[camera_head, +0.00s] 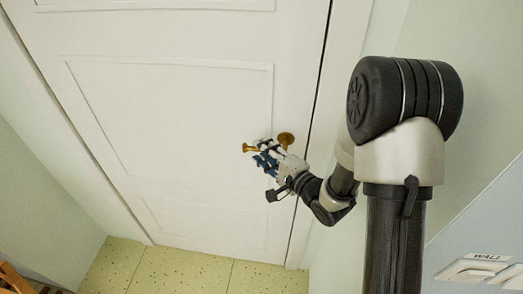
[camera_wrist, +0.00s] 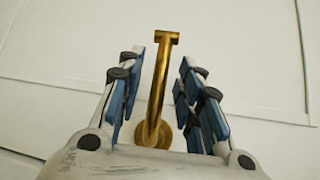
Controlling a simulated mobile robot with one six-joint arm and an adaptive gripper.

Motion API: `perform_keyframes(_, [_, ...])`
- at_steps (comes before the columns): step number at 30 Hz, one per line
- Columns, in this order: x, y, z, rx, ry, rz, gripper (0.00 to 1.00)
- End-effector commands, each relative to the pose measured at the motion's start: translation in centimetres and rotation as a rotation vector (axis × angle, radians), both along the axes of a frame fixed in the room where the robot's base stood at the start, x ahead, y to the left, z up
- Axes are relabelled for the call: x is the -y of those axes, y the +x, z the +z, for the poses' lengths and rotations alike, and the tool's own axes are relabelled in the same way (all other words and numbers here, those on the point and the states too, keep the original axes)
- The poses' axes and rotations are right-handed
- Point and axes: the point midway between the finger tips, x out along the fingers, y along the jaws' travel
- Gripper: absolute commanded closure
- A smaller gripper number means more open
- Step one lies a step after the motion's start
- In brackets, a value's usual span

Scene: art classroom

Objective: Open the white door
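The white door (camera_head: 160,110) fills much of the head view and looks shut in its frame. Its brass lever handle (camera_head: 249,148) is near the door's right edge, with a round base (camera_head: 286,140). My gripper (camera_head: 264,160) is at the handle, in front of the door. In the wrist view the handle (camera_wrist: 160,85) runs between the two blue-padded fingers of my gripper (camera_wrist: 161,85). The fingers are spread, with a gap on each side of the handle, so they do not appear to grip it.
The door frame and a pale green wall (camera_head: 475,90) are to the right. A wooden object (camera_head: 14,278) is at the lower left corner. The tiled floor (camera_head: 180,272) before the door looks clear.

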Motion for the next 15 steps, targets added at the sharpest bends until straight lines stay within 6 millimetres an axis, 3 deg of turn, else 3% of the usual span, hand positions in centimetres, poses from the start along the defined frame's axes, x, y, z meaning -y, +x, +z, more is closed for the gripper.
perform_keyframes(6, [-1.0, 1.5, -0.3, -0.001, -0.001, -0.001, 0.67])
perform_keyframes(15, [-1.0, 1.6, -0.3, -0.001, -0.001, -0.002, 0.70])
